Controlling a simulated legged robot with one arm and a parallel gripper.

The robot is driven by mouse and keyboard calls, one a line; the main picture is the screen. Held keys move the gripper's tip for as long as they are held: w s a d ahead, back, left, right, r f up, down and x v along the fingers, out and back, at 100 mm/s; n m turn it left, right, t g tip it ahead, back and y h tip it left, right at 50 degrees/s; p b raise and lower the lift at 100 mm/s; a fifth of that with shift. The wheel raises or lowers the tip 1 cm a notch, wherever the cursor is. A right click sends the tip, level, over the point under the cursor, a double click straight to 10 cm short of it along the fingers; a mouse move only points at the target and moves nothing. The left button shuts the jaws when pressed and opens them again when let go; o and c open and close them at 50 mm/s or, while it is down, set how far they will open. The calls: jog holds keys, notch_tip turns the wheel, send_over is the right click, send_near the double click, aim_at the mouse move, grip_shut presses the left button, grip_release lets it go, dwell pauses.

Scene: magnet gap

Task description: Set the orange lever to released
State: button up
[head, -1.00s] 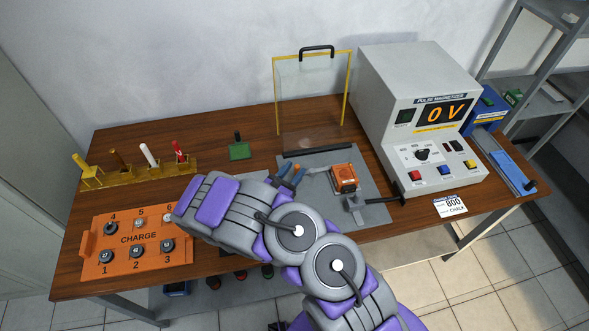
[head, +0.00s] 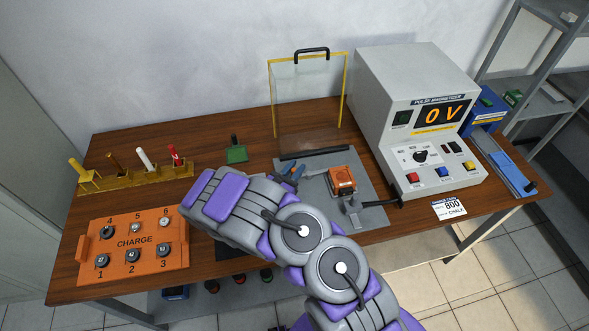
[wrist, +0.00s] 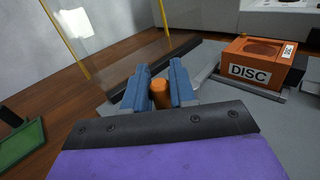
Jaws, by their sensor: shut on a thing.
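The orange lever (wrist: 160,94) shows in the wrist view as a short orange knob between the two blue fingers of my gripper (wrist: 159,88). The fingers are shut on it from both sides. Its lower part and base are hidden by my gripper, so I cannot tell its exact angle. In the head view my gripper (head: 291,171) is at the left part of the grey plate (head: 318,166), and my arm covers much of the area near it.
An orange block marked DISC (wrist: 255,65) sits on the plate, right of my gripper; a clear yellow-framed guard (head: 308,105) stands behind. The grey magnetizer (head: 415,110) reads 0 V.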

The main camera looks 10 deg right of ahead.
jog(key=shift+a, duration=0.2)
grip_shut()
jog(key=shift+s+n+t+y, duration=0.15)
jog(key=shift+n+t+y, duration=0.15)
jog(key=shift+t+y, duration=0.15)
jog(key=shift+s+f+n+t+y, duration=0.15)
jog(key=shift+n+t+y, duration=0.1)
jog(key=shift+n+y, duration=0.2)
jog(key=shift+a, duration=0.1)
